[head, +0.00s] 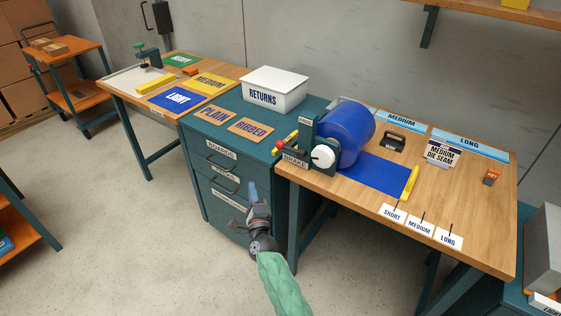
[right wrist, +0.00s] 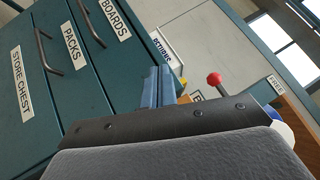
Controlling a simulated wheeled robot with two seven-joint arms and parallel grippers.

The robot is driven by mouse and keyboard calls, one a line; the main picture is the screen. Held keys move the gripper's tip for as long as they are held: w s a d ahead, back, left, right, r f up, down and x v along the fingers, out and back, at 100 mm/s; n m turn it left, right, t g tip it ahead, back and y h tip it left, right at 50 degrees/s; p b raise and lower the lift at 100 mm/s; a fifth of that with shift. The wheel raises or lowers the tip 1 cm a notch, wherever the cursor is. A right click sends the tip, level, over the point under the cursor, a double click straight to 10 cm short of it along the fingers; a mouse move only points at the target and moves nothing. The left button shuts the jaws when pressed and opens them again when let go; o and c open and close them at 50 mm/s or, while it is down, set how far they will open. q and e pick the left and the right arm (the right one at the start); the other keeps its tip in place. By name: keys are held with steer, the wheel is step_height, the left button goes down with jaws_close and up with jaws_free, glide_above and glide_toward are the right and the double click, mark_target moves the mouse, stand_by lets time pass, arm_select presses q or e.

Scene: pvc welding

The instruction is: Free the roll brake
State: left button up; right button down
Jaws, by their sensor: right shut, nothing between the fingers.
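The blue roll (head: 343,132) sits in a dark stand on the right wooden bench, with a blue sheet (head: 372,176) drawn from it. At the stand's left is the brake lever with a red knob (head: 275,151), close to the BRAKE label (head: 295,160). In the right wrist view the red knob (right wrist: 214,79) stands beyond my fingers to the right, with a FREE label (right wrist: 277,86) further right. My right gripper (head: 252,188) is shut and empty, below and left of the knob, in front of the drawers, apart from the lever. Its blue fingers (right wrist: 158,88) partly hide the background. My left gripper is not in view.
The teal drawer cabinet (head: 222,172) stands close behind my right gripper, its handles protruding. A white RETURNS box (head: 274,91) sits on top. A yellow-handled piece (head: 411,181) lies at the sheet's edge. The floor left of the cabinet is clear.

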mark_target(282, 168)
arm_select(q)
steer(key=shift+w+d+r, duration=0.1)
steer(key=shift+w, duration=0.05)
arm_select(e)
steer(key=s+d+r+m+t+h, duration=0.1)
steer(key=d+r+m+h, duration=0.1)
steer(key=d+m+h, duration=0.5)
steer(key=m+h, duration=0.3)
steer(key=m, duration=0.2)
steer(key=shift+s+d+r+m+t, duration=0.25)
steer(key=shift+s+d+m+t, duration=0.1)
steer(key=shift+m+t, duration=0.05)
steer(key=shift+w, duration=0.1)
steer(key=p+x, duration=0.3)
steer(key=x, duration=0.5)
steer(key=shift+w+r, duration=0.3)
steer(key=shift+r, duration=0.05)
steer(key=shift+w+d+r, duration=0.15)
steer(key=shift+w+d, duration=0.05)
steer(key=shift+w, duration=0.25)
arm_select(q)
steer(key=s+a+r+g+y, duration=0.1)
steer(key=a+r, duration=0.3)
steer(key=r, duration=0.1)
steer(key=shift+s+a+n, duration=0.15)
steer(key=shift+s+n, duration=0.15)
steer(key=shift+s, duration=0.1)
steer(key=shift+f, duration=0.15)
